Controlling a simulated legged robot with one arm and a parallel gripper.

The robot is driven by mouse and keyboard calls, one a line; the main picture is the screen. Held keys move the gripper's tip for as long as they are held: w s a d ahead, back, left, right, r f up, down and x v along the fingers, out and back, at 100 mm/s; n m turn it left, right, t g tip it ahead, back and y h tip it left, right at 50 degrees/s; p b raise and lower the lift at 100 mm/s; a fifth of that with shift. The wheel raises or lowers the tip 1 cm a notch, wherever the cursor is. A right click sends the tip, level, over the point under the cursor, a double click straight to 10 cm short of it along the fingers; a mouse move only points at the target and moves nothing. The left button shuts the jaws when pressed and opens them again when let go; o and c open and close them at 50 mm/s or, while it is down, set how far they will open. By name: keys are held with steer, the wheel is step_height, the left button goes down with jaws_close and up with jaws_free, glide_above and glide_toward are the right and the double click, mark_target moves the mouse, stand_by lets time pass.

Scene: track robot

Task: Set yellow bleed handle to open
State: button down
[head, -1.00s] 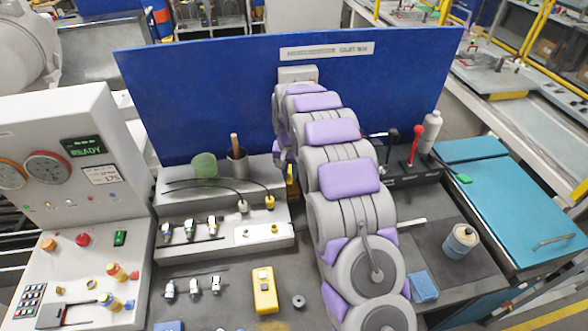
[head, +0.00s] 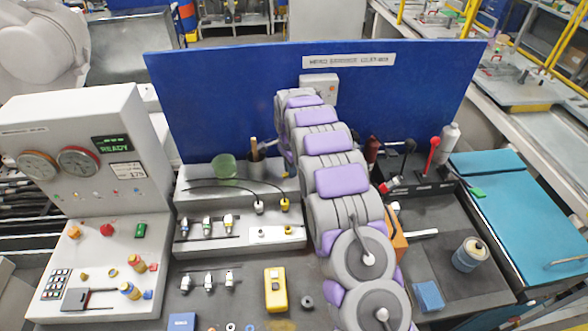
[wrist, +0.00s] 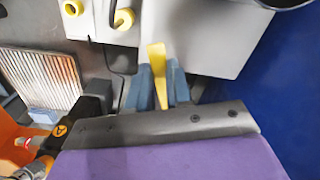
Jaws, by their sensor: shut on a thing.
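The yellow bleed handle (wrist: 157,70) shows in the wrist view as a narrow flat bar standing out from a grey block (wrist: 215,35). My gripper (wrist: 159,78) has its two blue-grey fingers on either side of the handle, shut on it. The handle's tip reaches past the fingers towards the grey block; its other end runs back towards the gripper's dark body. In the head view my arm hides the gripper and the handle.
A blue panel (head: 230,95) stands behind the bench. In the head view a stepped grey fixture (head: 240,237) with cables lies left of my arm. A yellow device (head: 276,290) lies in front. An orange object (head: 398,236) and a can (head: 467,254) are to the right.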

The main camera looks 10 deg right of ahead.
steer(key=shift+w+a+m+p, duration=0.2)
steer(key=shift+w+m, duration=0.3)
steer(key=shift+m, duration=0.25)
steer(key=shift+w+a+m+p, duration=0.1)
steer(key=shift+w+m+p, duration=0.1)
steer(key=shift+w+m, duration=0.4)
steer(key=shift+s+m, duration=0.1)
steer(key=shift+m, duration=0.15)
steer(key=c, duration=1)
jaws_free()
steer(key=shift+a, duration=0.1)
steer(key=shift+c, duration=0.2)
step_height(320, 180, up, 17)
steer(key=shift+a+r+p, duration=0.1)
steer(key=shift+r+p, duration=0.05)
steer(key=shift+p, duration=0.5)
